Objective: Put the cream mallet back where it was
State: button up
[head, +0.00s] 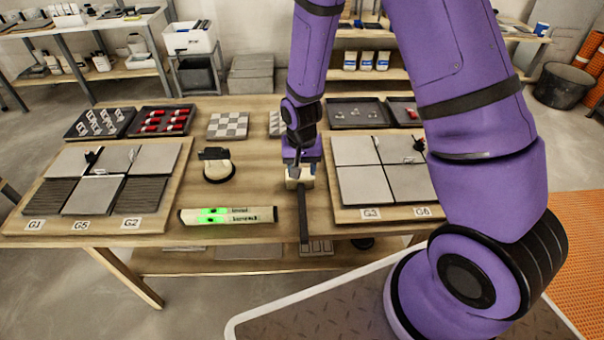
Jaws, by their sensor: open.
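The cream mallet (304,211) lies on the wooden workbench (240,190) in the middle, between the two tile boards. Its dark handle points toward me and ends near the bench's front edge. Its cream head is at the far end, partly hidden by my gripper. My gripper (300,173) points down right at the mallet head and is open. I cannot tell whether its fingers touch the head.
A cream level with green windows (228,216) lies left of the handle. A round suction cup tool (218,171) stands behind it. Tile boards lie left (150,223) and right (345,214). Trays of clips (100,123) and red wedges (162,121) line the back.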

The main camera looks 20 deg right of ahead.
jog(key=s+d+r+n+t, duration=0.1)
jog(key=s+d+r, duration=0.15)
jog(key=r, duration=0.95)
jog(key=s+d+r+n+t, duration=0.1)
jog(key=s+d+r+t, duration=0.15)
jog(key=r, duration=1.05)
jog(key=s+d+r+t, duration=0.1)
jog(key=s+d+r, duration=0.1)
jog(key=s+r, duration=0.4)
jog(key=s+d+r+n, duration=0.1)
jog(key=s+d+r, duration=0.1)
jog(key=s+r, duration=0.5)
jog(key=s, duration=0.4)
jog(key=shift+n+t, duration=0.3)
jog(key=shift+t, duration=0.05)
jog(key=shift+d+r, duration=0.1)
